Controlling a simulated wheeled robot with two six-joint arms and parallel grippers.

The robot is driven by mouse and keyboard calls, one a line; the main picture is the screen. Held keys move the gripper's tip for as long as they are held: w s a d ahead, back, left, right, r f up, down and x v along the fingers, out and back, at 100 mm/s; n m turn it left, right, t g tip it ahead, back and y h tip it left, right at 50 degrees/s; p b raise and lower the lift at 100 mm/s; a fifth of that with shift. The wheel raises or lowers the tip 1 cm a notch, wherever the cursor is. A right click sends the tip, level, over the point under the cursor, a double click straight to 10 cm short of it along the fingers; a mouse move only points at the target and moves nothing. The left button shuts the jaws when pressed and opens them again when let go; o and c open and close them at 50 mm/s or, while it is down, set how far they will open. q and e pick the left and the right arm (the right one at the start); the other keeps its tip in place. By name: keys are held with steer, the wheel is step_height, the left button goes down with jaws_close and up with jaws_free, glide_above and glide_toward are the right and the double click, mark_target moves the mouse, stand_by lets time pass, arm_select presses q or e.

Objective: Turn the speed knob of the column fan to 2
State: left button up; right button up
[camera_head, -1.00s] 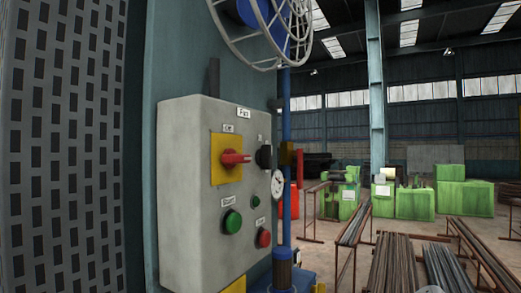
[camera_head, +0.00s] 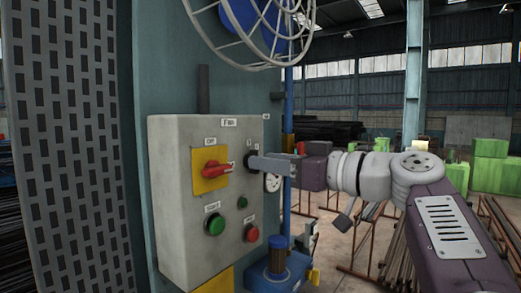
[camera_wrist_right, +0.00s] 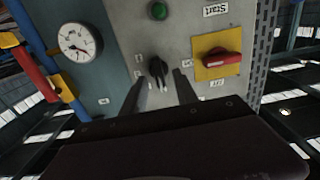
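The grey control box labelled Fan (camera_head: 165,220) hangs on the teal column. Its black speed knob (camera_wrist_right: 157,70) shows in the right wrist view, which sees the panel upside down. A pale mark on the knob points toward the bottom of that picture. Small labels around it are too blurred to read. My right gripper (camera_wrist_right: 158,80) is open, with one dark finger on each side of the knob; contact is not clear. In the head view the right gripper (camera_head: 252,162) reaches the panel from the right and mostly hides the knob. My left gripper is not in view.
On the panel are a red switch on a yellow plate (camera_head: 205,183), a green button (camera_head: 214,224) and a red button (camera_head: 251,233). A round gauge (camera_wrist_right: 79,41) sits beside the box. The caged fan (camera_head: 262,25) is above; a blue motor (camera_head: 278,262) is below.

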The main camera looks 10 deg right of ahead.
steer(key=shift+x, duration=1.1)
jaws_close()
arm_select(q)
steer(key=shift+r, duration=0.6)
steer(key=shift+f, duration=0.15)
arm_select(e)
steer(key=shift+m, duration=0.3)
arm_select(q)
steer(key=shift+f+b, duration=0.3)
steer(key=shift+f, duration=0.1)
arm_select(e)
steer(key=shift+w+d+f+m, duration=0.1)
steer(key=shift+m, duration=4.2)
steer(key=shift+w+d+f+m, duration=0.1)
steer(key=shift+m, duration=4.2)
